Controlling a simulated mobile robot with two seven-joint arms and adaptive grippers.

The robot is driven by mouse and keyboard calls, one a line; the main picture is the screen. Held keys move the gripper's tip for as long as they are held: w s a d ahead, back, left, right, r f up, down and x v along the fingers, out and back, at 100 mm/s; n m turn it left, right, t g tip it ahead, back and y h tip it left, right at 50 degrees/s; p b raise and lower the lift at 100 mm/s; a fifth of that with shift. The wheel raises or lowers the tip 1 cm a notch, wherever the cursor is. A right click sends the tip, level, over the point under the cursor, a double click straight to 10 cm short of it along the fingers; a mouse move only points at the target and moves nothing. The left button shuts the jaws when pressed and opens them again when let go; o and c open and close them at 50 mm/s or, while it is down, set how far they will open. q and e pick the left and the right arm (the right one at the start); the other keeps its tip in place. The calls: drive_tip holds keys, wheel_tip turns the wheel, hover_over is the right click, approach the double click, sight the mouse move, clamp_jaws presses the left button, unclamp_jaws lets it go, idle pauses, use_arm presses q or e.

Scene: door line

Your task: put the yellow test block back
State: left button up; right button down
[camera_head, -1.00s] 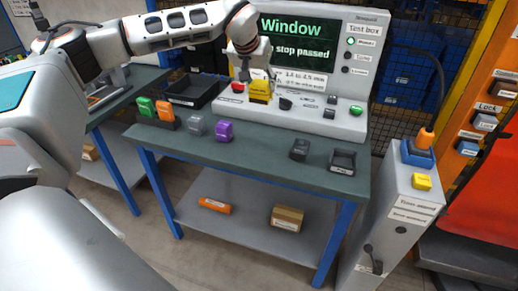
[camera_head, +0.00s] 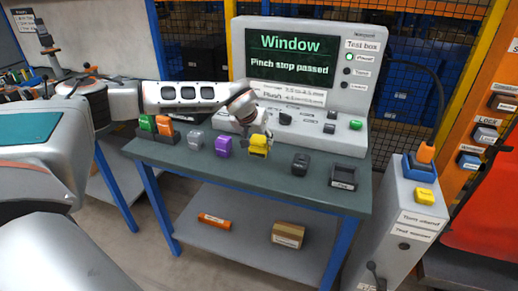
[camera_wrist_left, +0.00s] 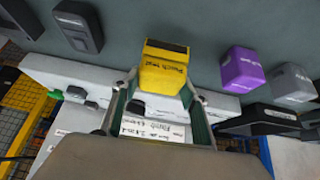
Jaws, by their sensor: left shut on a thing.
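The yellow test block (camera_head: 258,145) is in my left gripper (camera_head: 260,133), low over the front part of the bench, between a purple block (camera_head: 223,146) and a black block (camera_head: 300,165). In the left wrist view the yellow block (camera_wrist_left: 163,68) reads "Pinch test" and sits between the fingertips of my left gripper (camera_wrist_left: 164,84). I cannot tell whether its underside touches the bench top (camera_head: 270,175). My right gripper is not in view.
The test box (camera_head: 362,75) stands behind; its screen reads "Window, Pinch stop passed". A grey block (camera_head: 195,139) and green (camera_head: 147,123) and orange (camera_head: 165,126) blocks stand left. A black tray (camera_head: 345,176) is at right.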

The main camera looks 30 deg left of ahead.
sight(259, 148)
use_arm(q)
drive_tip(key=shift+f, duration=1.9)
drive_tip(key=shift+f, duration=0.2)
drive_tip(key=o, duration=1.4)
drive_tip(key=shift+o, duration=0.2)
